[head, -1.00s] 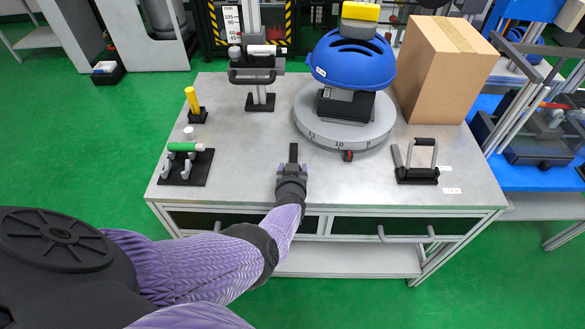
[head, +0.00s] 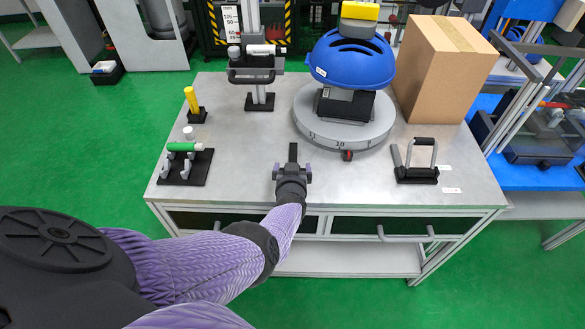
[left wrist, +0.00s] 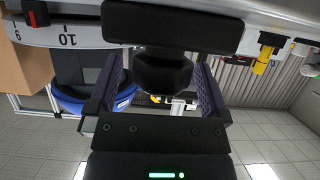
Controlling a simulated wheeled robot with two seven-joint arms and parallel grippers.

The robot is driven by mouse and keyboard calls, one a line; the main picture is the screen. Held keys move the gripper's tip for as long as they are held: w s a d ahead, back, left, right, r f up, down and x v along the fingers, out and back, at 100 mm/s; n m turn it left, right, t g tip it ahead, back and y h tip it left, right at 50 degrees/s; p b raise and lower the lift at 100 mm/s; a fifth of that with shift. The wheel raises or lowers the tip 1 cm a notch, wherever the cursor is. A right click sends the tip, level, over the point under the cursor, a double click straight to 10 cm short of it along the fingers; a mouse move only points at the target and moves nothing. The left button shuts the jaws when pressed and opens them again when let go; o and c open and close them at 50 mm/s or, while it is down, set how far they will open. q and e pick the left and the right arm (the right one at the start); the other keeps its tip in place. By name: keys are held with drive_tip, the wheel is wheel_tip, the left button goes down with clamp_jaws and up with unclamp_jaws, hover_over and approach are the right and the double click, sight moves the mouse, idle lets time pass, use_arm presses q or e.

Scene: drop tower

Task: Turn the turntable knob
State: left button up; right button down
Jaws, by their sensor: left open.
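The round grey turntable (head: 330,134) stands on the bench and carries a blue helmet (head: 352,60) on a dark block. Numbers run along its rim. Its small black knob with a red mark (head: 347,155) sticks out at the front rim. In the left wrist view the knob (left wrist: 36,12) is at the upper left, beside the numbered rim (left wrist: 75,34). My left gripper (head: 292,171) is open over the bench's front edge, left of the knob and apart from it. Its purple fingers (left wrist: 160,88) are spread in the wrist view. My right gripper is not in view.
A cardboard box (head: 440,65) stands right of the turntable. A black handle fixture (head: 417,172) sits at the right front. A green-handled tool (head: 184,148) rests in a holder at left, near a yellow post (head: 193,100). A stand (head: 258,85) is behind.

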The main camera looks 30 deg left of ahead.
use_arm(q)
drive_tip(key=p+v, duration=0.7)
drive_tip(key=v, duration=0.3)
drive_tip(key=shift+p, duration=0.4)
